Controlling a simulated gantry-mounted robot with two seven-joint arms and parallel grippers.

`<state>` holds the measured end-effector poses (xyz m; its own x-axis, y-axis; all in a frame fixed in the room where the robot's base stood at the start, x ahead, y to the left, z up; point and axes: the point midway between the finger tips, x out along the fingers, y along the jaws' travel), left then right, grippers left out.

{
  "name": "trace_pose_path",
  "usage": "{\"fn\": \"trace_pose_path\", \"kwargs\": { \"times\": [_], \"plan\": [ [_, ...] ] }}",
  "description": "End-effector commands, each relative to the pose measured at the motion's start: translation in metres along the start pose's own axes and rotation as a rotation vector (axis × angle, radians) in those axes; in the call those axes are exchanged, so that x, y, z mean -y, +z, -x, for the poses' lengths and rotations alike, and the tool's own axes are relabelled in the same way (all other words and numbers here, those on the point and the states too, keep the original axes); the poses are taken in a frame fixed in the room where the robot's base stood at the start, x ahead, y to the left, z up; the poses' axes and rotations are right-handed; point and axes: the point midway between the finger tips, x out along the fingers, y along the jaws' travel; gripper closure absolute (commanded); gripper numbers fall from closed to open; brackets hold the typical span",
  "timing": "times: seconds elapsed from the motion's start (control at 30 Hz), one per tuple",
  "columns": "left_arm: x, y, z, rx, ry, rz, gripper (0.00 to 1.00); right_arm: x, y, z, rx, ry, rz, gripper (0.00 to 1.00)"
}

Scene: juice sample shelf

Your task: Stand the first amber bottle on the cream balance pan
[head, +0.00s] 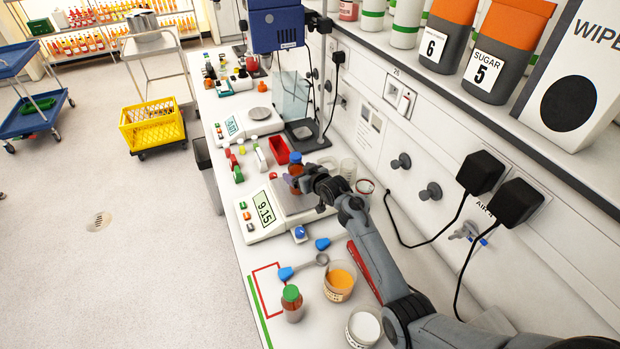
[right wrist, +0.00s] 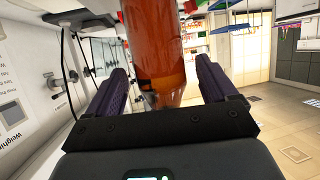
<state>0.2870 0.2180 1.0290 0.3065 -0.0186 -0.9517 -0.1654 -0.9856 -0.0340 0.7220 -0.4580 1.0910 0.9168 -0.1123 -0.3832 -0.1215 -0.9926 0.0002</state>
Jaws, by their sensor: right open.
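An amber bottle with a blue cap (head: 295,171) stands upright at the cream balance's pan (head: 291,203) in the head view. The gripper hides its lower part, so I cannot tell whether its base touches the pan. The cream balance (head: 250,222) reads about 9.15. My right gripper (head: 298,183) is open around the bottle. In the right wrist view the amber bottle (right wrist: 160,60) stands between the two spread fingers (right wrist: 165,88), with gaps on both sides. My left gripper is not in view.
A green-capped amber bottle (head: 291,304) stands by a red outline near the front. A second balance (head: 246,124) and a red tray (head: 278,151) are farther back.

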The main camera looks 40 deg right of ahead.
Motion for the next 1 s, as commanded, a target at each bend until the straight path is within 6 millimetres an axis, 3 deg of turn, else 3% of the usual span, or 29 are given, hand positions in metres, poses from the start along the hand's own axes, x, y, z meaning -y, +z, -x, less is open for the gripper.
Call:
{"fn": "trace_pose_path", "kwargs": {
  "times": [0.7, 1.0],
  "plan": [
    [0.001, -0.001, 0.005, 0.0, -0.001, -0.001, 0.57, 0.0, 0.001, 0.102, 0.001, 0.0, 0.001, 0.14],
    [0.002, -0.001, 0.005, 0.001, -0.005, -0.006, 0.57, 0.0, 0.001, 0.118, 0.002, 0.0, -0.001, 0.14]
  ]
}}
